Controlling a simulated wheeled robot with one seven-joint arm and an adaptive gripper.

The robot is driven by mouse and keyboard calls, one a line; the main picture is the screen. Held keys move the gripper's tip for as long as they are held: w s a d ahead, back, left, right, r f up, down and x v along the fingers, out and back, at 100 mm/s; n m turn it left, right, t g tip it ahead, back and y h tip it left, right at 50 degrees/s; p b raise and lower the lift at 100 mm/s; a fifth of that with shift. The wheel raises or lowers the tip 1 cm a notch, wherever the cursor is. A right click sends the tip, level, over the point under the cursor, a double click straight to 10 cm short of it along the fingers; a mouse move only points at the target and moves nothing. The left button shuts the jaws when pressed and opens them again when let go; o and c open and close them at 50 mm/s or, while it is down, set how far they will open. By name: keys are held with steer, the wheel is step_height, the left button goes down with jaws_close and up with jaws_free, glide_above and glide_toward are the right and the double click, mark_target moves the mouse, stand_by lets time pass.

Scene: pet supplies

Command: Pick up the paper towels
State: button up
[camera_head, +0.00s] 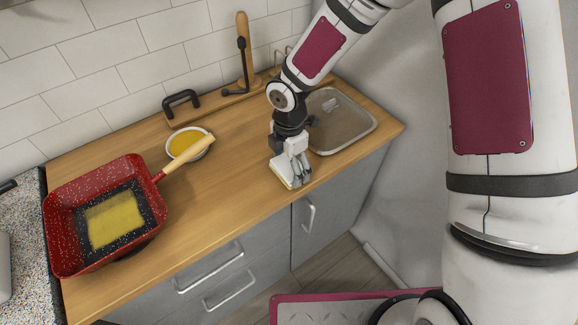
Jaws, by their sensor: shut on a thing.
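My gripper (299,180) points down at the counter's front edge, left of the sink. It is shut on a small white block with a yellowish lower edge (281,171), which seems to be the paper towels. The fingers hide part of it. It is at or just above the wooden top; I cannot tell whether it touches. No other paper towels show.
A red speckled square pan (62,205) with a yellow patch inside stands at the left, its wooden handle near a white bowl (171,147) of yellow content. The counter's middle (225,190) is clear.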

mark_target(289, 165)
steer(key=shift+r, duration=0.1)
steer(key=shift+r, duration=0.55)
step_height(289, 165, up, 2)
steer(key=shift+w+r+b, duration=0.1)
steer(key=shift+b, duration=0.25)
steer(key=s+r, duration=0.1)
steer(key=s, duration=1.5)
steer(key=shift+s+a+r+b, duration=0.15)
steer(key=shift+a+r+b, duration=0.1)
steer(key=shift+b, duration=0.2)
steer(key=shift+o, duration=0.8)
steer(key=shift+c, duration=1.1)
